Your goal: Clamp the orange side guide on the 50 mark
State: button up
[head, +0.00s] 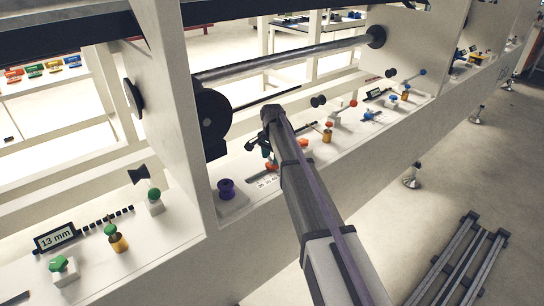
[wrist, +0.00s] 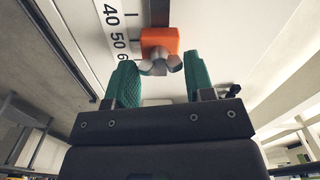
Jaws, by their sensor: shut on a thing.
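The orange side guide (wrist: 160,40) is a small block on the pale rail in the wrist view, with a grey lobed clamp knob (wrist: 159,66) on its near side. It sits right beside the printed scale (wrist: 115,40), level with the 50 and reaching toward the 60; its exact reading line is not clear. My gripper (wrist: 157,82) has its green fingers on either side of the knob and is shut on it. In the head view my gripper (head: 263,148) is small at the rack, and my arm hides much of the guide area.
In the head view, a purple knob (head: 227,188) stands left of my gripper, beside a black roller hub (head: 213,122). A green-knobbed station with a 13 mm display (head: 55,238) is at lower left. More coloured knobs line the rack to the right.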

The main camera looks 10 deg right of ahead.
jog(key=shift+m, duration=0.6)
jog(key=o, duration=0.9)
notch_tip(320, 180, up, 11)
jog(key=p, duration=1)
jog(key=shift+f+p, duration=0.1)
jog(key=shift+p, duration=0.3)
